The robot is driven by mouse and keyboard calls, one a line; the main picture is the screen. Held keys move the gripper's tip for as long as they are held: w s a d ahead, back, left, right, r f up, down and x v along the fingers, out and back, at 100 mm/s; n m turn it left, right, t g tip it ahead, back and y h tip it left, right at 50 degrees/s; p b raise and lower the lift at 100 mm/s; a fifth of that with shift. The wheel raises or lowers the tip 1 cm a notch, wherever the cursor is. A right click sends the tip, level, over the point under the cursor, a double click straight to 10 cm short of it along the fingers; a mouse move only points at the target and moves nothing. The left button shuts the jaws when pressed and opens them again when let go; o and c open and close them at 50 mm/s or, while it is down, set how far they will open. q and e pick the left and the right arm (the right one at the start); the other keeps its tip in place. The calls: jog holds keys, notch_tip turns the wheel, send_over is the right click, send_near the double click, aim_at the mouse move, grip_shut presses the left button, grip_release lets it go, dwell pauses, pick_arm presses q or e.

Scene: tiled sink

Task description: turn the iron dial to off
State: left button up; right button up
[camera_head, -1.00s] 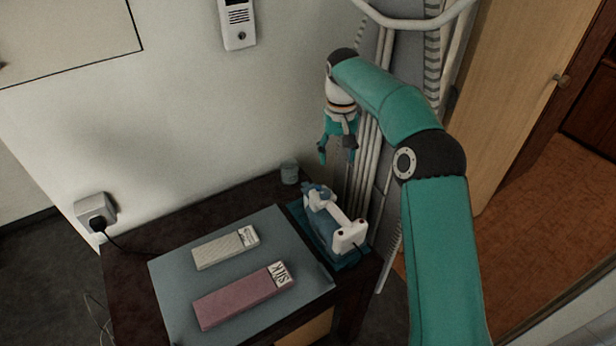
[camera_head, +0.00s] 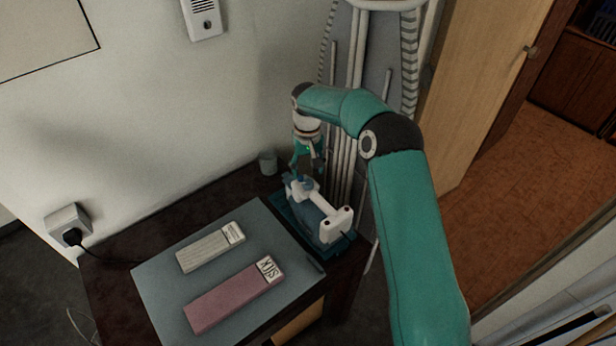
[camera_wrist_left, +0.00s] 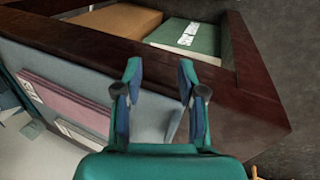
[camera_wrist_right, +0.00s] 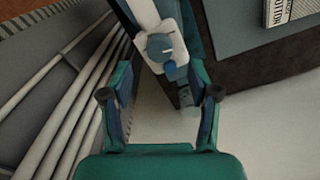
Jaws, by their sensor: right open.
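The white and teal iron (camera_head: 328,217) lies on a teal base at the right side of the dark table. Its round blue dial (camera_wrist_right: 160,47) shows a pale pointer mark in the right wrist view; in the head view the dial (camera_head: 307,184) is small. My right gripper (camera_head: 306,167) points down just above the dial end of the iron, fingers open and apart from the dial. In the right wrist view the dial lies ahead of the open fingertips (camera_wrist_right: 160,72). My left gripper (camera_wrist_left: 160,72) is open and empty, seen only in its own wrist view.
A grey mat (camera_head: 170,285) holds a pale box (camera_head: 208,249) and a pink box (camera_head: 230,297). A small cup (camera_head: 268,163) stands by the wall. Pale pipes (camera_wrist_right: 70,110) run close beside the right gripper. An open drawer with a green book (camera_wrist_left: 190,36) lies ahead of the left gripper.

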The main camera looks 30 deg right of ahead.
aim_at(307, 182)
jog(key=shift+f+p, duration=0.4)
jog(key=shift+f, duration=2)
grip_shut()
